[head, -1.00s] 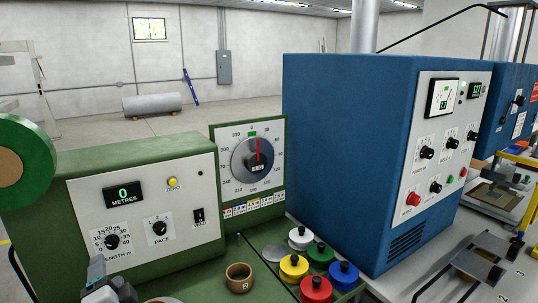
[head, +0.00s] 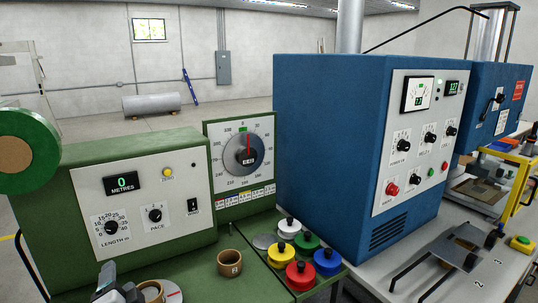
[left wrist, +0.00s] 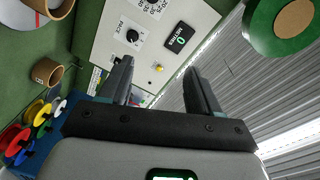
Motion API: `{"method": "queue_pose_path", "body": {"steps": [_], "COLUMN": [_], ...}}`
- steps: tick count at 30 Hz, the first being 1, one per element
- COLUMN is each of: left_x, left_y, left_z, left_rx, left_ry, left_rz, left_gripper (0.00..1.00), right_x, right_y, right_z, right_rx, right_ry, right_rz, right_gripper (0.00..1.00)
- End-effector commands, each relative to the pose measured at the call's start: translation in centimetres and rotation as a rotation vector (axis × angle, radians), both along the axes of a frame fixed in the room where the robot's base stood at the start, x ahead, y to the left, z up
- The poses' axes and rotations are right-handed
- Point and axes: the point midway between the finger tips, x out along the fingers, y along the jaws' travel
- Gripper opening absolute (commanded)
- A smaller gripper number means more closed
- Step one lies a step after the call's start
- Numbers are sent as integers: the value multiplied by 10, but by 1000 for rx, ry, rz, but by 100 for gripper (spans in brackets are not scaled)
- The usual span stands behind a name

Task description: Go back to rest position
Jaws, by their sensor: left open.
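My left gripper (head: 122,290) shows at the bottom left of the head view, in front of the green machine (head: 75,225) with the metres display. In the left wrist view my left gripper (left wrist: 160,85) has its two fingers apart with nothing between them. The machine's white control panel (left wrist: 150,30) lies beyond the fingers there. My right gripper is not in either view.
A brown ring (head: 229,263) and several coloured knobbed pots (head: 300,274) stand on the green bench. A blue welder cabinet (head: 325,150) stands to the right. A green roll (head: 28,148) is at the far left.

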Motion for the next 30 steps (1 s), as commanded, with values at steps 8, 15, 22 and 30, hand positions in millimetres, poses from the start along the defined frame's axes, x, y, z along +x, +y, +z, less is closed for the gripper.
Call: {"method": "queue_pose_path", "body": {"steps": [8, 15, 22, 30], "left_x": [8, -16, -107, -220], "left_y": [-33, -77, -138, -180], "left_z": [-82, -189, -318, -385], "left_rx": [-267, -644, -1171, -1504], "left_ry": [103, 298, 655, 976], "left_rz": [-113, -154, 31, 423], "left_gripper": [63, 63, 63, 63], "right_x": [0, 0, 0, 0], "right_y": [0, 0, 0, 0], "right_z": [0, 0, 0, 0], "right_rx": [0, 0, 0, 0], "right_ry": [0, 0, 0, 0], "right_rz": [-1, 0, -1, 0], "right_gripper": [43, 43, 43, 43]}}
